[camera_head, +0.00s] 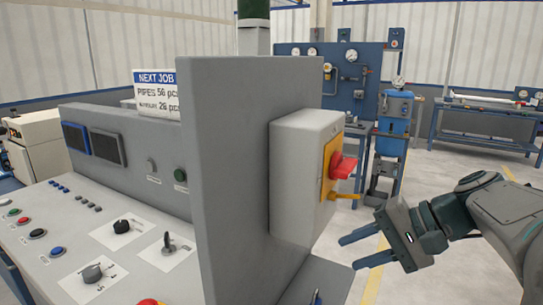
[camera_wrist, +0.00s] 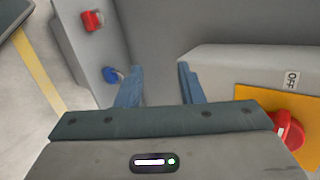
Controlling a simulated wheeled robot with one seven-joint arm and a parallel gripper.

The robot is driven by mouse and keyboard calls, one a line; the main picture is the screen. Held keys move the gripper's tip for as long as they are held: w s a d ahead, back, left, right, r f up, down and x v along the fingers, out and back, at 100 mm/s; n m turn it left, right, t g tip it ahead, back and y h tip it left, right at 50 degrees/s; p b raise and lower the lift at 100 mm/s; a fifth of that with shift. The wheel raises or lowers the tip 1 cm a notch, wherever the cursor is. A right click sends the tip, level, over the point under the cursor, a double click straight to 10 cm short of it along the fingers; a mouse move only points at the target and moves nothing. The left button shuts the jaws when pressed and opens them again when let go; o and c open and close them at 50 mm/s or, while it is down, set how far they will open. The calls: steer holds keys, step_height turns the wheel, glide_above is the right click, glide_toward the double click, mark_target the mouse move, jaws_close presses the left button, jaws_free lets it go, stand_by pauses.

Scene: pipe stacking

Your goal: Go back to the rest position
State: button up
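My gripper (camera_head: 349,254) is at the lower right of the head view, with its blue fingers pointing left. In the wrist view the two fingers (camera_wrist: 160,67) stand apart with nothing between them. The gripper is open and empty. In the head view it is to the right of and below the grey switch box (camera_head: 294,178) on the side of the control console (camera_head: 231,170). The box carries a red rotary switch (camera_head: 343,168) on a yellow plate (camera_head: 328,170). The red switch also shows at the lower right of the wrist view (camera_wrist: 288,131), close beside the gripper.
A red knob (camera_wrist: 92,20) and a blue knob (camera_wrist: 112,75) sit on a grey surface in the wrist view. A blue test panel (camera_head: 348,75) and a blue workbench (camera_head: 480,122) stand behind. The floor (camera_head: 432,185) between them and my arm is open.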

steer(key=s+f+n+g+h+p, duration=0.1)
steer(key=s+f+n+h+p, duration=0.5)
steer(key=s+h+p, duration=0.1)
steer(key=s+a+h, duration=0.1)
steer(key=h, duration=0.1)
steer(key=shift+s+f+h, duration=0.3)
steer(key=shift+h, duration=0.1)
